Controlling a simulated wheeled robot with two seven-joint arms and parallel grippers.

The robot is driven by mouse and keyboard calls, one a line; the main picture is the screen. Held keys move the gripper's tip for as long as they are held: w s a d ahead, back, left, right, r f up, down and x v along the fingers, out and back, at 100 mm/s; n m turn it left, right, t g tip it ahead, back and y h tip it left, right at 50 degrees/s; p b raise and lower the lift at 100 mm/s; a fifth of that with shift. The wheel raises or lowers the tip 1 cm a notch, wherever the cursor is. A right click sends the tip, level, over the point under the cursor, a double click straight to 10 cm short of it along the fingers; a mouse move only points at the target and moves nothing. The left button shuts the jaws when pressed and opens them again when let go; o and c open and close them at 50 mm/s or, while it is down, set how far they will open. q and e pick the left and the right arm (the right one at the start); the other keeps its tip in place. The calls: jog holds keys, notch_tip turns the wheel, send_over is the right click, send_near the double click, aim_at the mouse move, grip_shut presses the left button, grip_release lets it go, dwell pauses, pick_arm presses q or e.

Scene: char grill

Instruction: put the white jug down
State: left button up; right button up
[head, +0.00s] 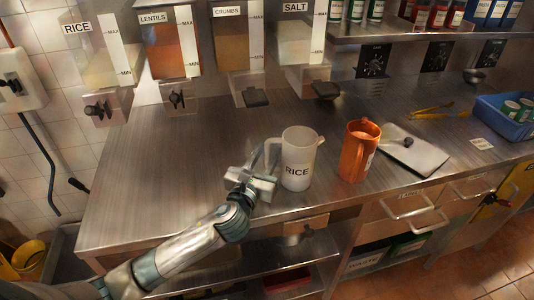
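The white jug (298,165), labelled RICE, is upright at the middle of the steel counter, near its front edge. It looks to be on the counter or very close above it; I cannot tell if its base touches. My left gripper (268,164) is at the jug's left side, where its handle appears to be. The fingers overlap the handle area, and I cannot tell whether they are closed on it. My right gripper is not in view.
An orange jug (357,155) stands close to the right of the white jug. Further right are a grey board (414,152), yellow tongs (438,112) and a blue crate (506,122). Dispensers line the back, including one labelled RICE (112,65). The counter's left part is clear.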

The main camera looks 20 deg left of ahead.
pick_arm(q)
jog(key=shift+s+r, duration=0.1)
jog(key=shift+s, duration=0.05)
